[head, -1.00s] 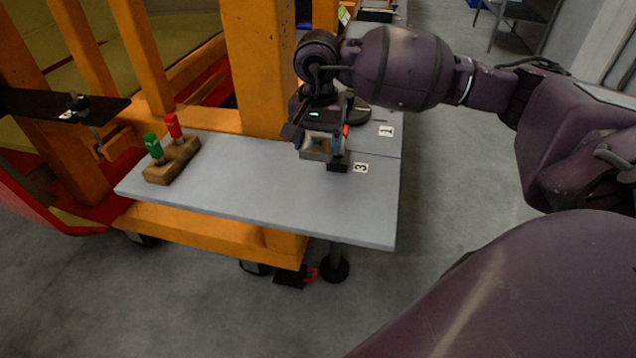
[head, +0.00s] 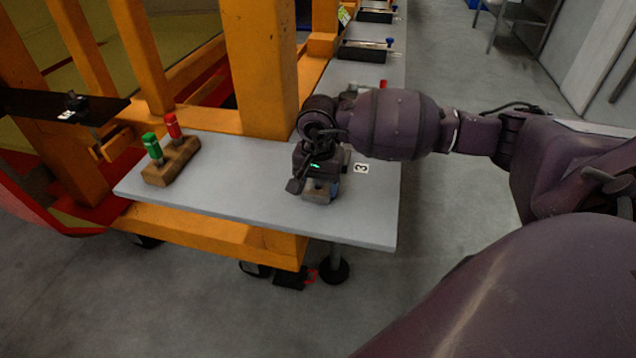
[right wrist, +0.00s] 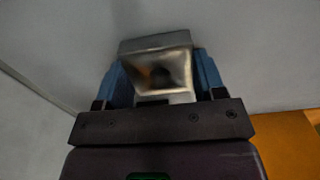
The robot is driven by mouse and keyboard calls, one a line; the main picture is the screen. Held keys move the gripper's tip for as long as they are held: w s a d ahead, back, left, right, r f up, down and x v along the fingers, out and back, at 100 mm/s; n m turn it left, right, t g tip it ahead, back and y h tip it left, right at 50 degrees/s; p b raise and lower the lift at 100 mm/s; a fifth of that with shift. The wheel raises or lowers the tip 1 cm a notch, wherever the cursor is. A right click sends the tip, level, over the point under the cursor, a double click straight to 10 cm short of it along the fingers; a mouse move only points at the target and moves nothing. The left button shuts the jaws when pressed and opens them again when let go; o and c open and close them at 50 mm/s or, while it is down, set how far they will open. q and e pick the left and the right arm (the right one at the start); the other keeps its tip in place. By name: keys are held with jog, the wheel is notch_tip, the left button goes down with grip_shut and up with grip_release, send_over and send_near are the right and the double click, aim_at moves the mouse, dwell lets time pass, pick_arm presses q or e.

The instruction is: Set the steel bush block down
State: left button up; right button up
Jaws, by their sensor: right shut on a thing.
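The steel bush block (head: 317,192) is a small grey metal block. In the right wrist view the block (right wrist: 158,45) shows a square face with a dark hole, between two blue fingertips. My right gripper (head: 320,186) is shut on it, over the grey table (head: 230,190) near its front right part. Whether the block touches the table top cannot be told. My left gripper is in neither view.
A wooden stand (head: 172,165) with a green and a red peg sits at the table's left. A label "3" (head: 361,168) lies right of my gripper. An orange frame post (head: 262,70) rises behind.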

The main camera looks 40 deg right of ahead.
jog(key=shift+r, duration=0.1)
jog(key=o, duration=0.8)
jog(key=shift+f, duration=0.25)
jog(key=shift+c, duration=0.2)
jog(key=o, duration=0.4)
jog(key=shift+o, duration=0.2)
jog(key=shift+r, duration=0.1)
jog(key=shift+r, duration=0.15)
notch_tip(320, 180, up, 12)
